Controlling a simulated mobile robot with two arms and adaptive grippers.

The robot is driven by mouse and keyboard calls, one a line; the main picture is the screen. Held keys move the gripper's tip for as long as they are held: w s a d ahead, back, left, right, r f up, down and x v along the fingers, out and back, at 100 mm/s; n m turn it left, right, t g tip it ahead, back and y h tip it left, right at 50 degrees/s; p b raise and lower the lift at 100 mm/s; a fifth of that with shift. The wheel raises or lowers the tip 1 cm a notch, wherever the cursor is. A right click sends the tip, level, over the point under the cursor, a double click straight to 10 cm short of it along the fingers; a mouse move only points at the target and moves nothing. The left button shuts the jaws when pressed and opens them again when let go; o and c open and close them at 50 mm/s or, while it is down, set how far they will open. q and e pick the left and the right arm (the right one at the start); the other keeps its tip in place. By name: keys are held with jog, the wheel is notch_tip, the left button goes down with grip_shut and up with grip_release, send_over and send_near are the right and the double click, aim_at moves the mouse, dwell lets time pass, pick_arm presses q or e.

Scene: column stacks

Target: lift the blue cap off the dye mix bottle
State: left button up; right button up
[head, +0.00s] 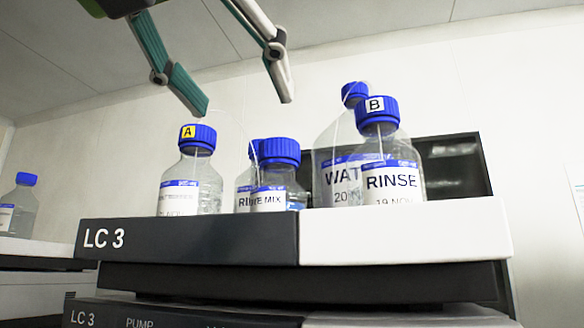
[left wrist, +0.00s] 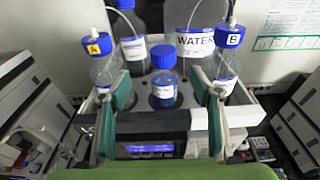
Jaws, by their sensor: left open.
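The dye mix bottle (head: 297,188) stands upright on the LC 3 top tray, its label partly legible, ending in "MIX". Its blue cap (head: 279,151) is on its neck. In the left wrist view the cap (left wrist: 163,56) and the bottle (left wrist: 165,80) are in the middle, between my fingers in the picture. My left gripper (head: 245,102) is open and empty, above the bottles in the head view, its fingers spread wide. In the left wrist view its two fingers (left wrist: 161,80) frame the bottle, apart from it. My right gripper is not seen.
Bottle A (head: 195,170) stands left and the RINSE bottle B (head: 392,160) right, both with tubes from their caps. The WATER bottle (head: 335,150) and another blue-capped bottle (head: 244,178) stand behind. The tray's front wall (head: 190,240) is dark and white. Free air is above the caps.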

aim_at(280, 145)
pick_arm(q)
jog(key=p+x, duration=0.3)
jog(key=x, duration=0.3)
jog(key=shift+w+d+r, duration=0.1)
jog(key=shift+w+d, duration=0.1)
jog(key=p+x, duration=0.2)
jog(key=x, duration=0.1)
jog(key=shift+d+r, duration=0.15)
jog(key=shift+r, duration=0.15)
jog(key=p+x, duration=0.2)
jog(key=shift+w+d+f, duration=0.1)
jog(key=shift+w, duration=0.2)
jog(key=shift+w+d+f, duration=0.1)
jog(key=shift+w+f, duration=0.1)
jog(key=shift+w, duration=0.2)
jog(key=shift+s, duration=0.25)
jog(key=c, duration=0.8)
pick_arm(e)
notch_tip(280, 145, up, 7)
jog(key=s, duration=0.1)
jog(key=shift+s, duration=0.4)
